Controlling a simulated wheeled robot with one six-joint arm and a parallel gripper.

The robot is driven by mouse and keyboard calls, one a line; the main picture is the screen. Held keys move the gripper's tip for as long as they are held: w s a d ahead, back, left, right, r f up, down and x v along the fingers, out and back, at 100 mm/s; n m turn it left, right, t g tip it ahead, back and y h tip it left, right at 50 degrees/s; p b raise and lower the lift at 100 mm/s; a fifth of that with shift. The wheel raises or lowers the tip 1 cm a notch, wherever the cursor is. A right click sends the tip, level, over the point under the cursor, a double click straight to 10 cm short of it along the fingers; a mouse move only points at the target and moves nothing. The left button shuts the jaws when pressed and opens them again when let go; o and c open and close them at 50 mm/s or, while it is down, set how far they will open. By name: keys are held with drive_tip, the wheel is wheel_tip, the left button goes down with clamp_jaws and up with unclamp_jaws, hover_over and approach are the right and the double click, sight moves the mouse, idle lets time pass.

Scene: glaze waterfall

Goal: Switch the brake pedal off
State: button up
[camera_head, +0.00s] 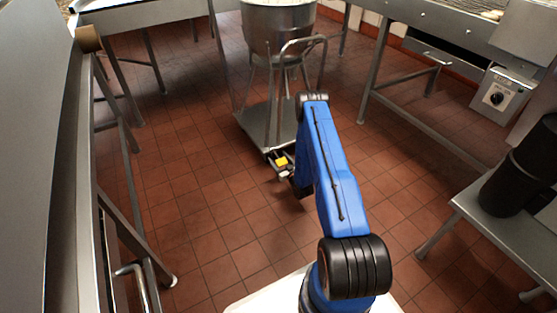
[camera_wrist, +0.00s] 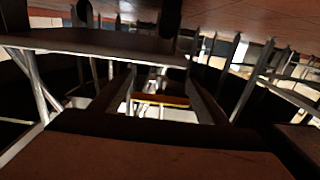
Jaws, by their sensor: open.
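A small yellow pedal (camera_head: 281,161), which looks like the brake pedal, sits low at the near edge of a steel trolley (camera_head: 253,126). My gripper (camera_head: 283,169) is at the trolley's near edge, right by the pedal and partly hidden behind my blue arm. In the wrist view the gripper (camera_wrist: 162,84) is open, with its dark fingers apart. A yellow-orange strip (camera_wrist: 160,99), likely the pedal, shows between them. I cannot tell whether they touch it, or whether the pedal is up or down.
A large steel pot (camera_head: 277,30) stands over the trolley, with a curved push handle (camera_head: 304,43) at its right. Steel tables stand at the left and right. The tiled floor (camera_head: 200,225) is clear.

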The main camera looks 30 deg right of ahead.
sight(275, 153)
drive_tip(key=c, duration=1.5)
drive_tip(key=shift+r, duration=0.1)
wheel_tip(275, 153, up, 3)
drive_tip(key=g, duration=0.4)
drive_tip(key=shift+w+r+g, duration=0.25)
drive_tip(key=shift+r+g, duration=0.35)
drive_tip(key=shift+g, duration=0.65)
drive_tip(key=shift+w+r+g, duration=0.2)
drive_tip(key=shift+r+g, duration=0.35)
drive_tip(key=shift+g, duration=0.7)
drive_tip(key=o, duration=1.5)
